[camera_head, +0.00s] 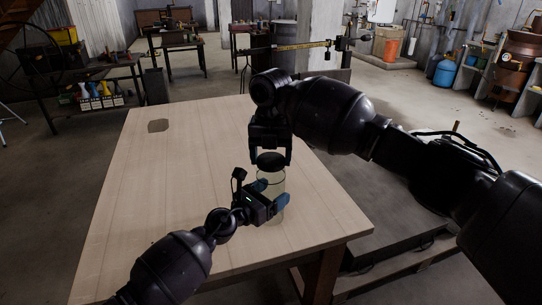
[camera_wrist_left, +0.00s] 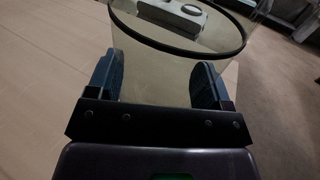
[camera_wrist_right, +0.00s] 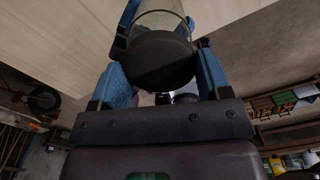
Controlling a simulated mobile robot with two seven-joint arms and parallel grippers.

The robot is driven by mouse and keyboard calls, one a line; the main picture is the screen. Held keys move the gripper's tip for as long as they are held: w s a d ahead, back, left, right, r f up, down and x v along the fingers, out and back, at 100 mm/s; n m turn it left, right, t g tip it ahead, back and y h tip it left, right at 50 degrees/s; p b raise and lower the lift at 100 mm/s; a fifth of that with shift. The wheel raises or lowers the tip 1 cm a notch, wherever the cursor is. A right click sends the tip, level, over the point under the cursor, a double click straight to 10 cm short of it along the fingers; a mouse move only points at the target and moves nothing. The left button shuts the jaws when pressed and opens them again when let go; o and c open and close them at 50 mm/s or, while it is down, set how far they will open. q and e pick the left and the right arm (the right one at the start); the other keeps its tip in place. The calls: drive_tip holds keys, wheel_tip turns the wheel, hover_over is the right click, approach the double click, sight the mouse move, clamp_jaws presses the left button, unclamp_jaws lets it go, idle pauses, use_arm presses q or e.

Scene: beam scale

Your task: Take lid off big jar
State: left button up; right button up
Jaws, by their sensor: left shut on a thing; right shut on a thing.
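The big glass jar (camera_head: 274,212) stands near the right front edge of the wooden table. My left gripper (camera_head: 272,193) is shut on its side, with blue fingers on either side of the glass in the left wrist view (camera_wrist_left: 165,85). A dark ring (camera_wrist_left: 180,52) runs around the jar there.
A beam scale (camera_head: 300,45) stands behind the table. A dark low platform (camera_head: 385,230) lies to the right.

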sight(271, 158)
drive_tip(key=shift+r, duration=0.3)
drive_tip(key=shift+r, duration=0.35)
drive_tip(key=shift+r, duration=0.45)
drive_tip(key=shift+r, duration=1.95)
use_arm(q)
drive_tip(key=o, duration=1.7)
drive_tip(key=shift+o, duration=0.2)
